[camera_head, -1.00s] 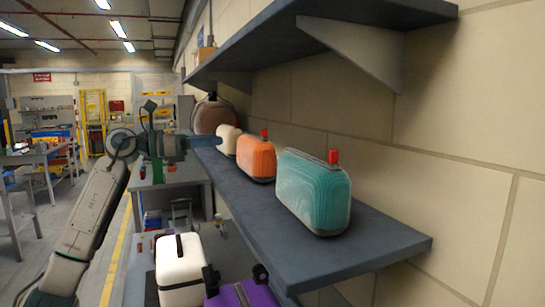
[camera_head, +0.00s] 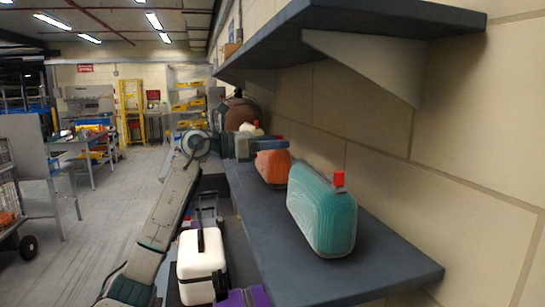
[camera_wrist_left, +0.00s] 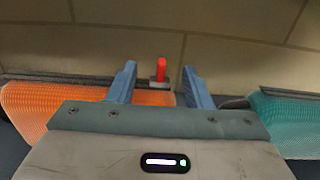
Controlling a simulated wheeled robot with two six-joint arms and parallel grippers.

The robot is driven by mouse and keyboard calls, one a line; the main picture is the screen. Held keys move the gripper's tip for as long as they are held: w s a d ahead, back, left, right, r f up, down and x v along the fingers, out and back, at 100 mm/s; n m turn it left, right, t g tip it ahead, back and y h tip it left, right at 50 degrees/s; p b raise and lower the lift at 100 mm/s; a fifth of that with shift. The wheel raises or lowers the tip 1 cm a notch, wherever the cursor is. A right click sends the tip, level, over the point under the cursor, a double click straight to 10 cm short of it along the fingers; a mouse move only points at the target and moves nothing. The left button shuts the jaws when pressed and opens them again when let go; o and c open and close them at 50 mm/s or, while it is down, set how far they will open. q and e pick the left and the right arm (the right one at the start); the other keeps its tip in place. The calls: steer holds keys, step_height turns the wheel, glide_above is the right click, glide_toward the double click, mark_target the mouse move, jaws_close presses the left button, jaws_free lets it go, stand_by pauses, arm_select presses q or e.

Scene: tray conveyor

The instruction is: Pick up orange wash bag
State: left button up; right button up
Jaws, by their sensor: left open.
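The orange wash bag (camera_head: 273,167) stands on the long grey shelf, behind the teal bag (camera_head: 322,215). My left gripper (camera_head: 273,143) reaches across its upper part from the left and hides its top. In the left wrist view, the orange bag (camera_wrist_left: 50,105) lies at left and extends under the gripper. A red tab (camera_wrist_left: 161,68) shows between the two blue fingers of the open left gripper (camera_wrist_left: 162,84), apart from both. The teal bag (camera_wrist_left: 290,120) is at the right there. My right gripper is not in view.
The lower shelf (camera_head: 375,258) runs along the block wall, with an upper shelf (camera_head: 385,14) above it. A cream bag (camera_head: 250,129) and a dark brown round bag (camera_head: 241,112) stand farther back. A white case (camera_head: 201,266) and a purple item (camera_head: 242,298) are below at left.

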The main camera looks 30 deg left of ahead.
arm_select(q)
steer(key=p+x, duration=0.2)
steer(key=x, duration=0.1)
steer(key=shift+r, duration=0.15)
steer(key=shift+w+d+f, duration=0.2)
steer(key=shift+d, duration=0.05)
steer(key=shift+s+a, duration=0.1)
jaws_close()
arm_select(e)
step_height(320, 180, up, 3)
